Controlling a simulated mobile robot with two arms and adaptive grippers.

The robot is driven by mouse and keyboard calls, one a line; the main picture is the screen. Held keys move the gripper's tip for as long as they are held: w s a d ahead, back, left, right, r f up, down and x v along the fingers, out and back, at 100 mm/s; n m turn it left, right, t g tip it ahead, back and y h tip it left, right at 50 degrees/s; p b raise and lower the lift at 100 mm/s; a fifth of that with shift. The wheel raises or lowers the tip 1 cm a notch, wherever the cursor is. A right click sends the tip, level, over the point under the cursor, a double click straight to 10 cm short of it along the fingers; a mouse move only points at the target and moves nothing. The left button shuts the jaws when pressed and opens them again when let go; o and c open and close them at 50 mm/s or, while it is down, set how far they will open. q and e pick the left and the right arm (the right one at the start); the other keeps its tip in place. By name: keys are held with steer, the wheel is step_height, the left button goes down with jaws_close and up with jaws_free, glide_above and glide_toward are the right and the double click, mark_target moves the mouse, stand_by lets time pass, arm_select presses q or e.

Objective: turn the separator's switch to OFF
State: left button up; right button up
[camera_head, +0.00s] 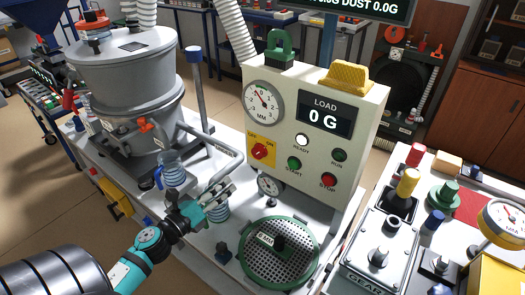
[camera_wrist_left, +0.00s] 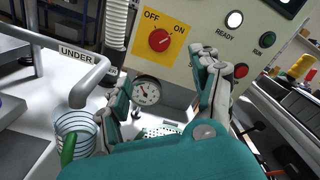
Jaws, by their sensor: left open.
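The separator's control panel (camera_head: 318,120) is a cream box with a yellow switch plate (camera_head: 262,138) marked OFF at left and ON at right. The switch (camera_head: 259,151) is a round red knob on that plate. It also shows in the left wrist view (camera_wrist_left: 159,39), above and beyond the fingertips; I cannot tell for sure which way its pointer faces. My left gripper (camera_head: 222,191) is open and empty, below and to the left of the switch, apart from it. In the left wrist view its fingers (camera_wrist_left: 162,72) are spread on either side of a small dial. My right gripper is not in view.
A curved grey pipe marked UNDER (camera_wrist_left: 80,52) runs left of the gripper. A ribbed jar (camera_wrist_left: 76,128) stands low beside it. A green-rimmed sieve (camera_head: 279,252) lies in front of the panel. START (camera_head: 294,163) and STOP (camera_head: 328,180) buttons sit right of the switch.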

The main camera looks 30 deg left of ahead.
mark_target(256, 155)
arm_select(q)
steer(key=w+p, duration=0.1)
steer(key=w, duration=0.9)
steer(key=w+d+p, duration=0.1)
steer(key=w, duration=0.4)
steer(key=shift+w+d+p, duration=0.1)
steer(key=shift+w+p, duration=0.2)
steer(key=shift+w, duration=0.55)
steer(key=c, duration=1.2)
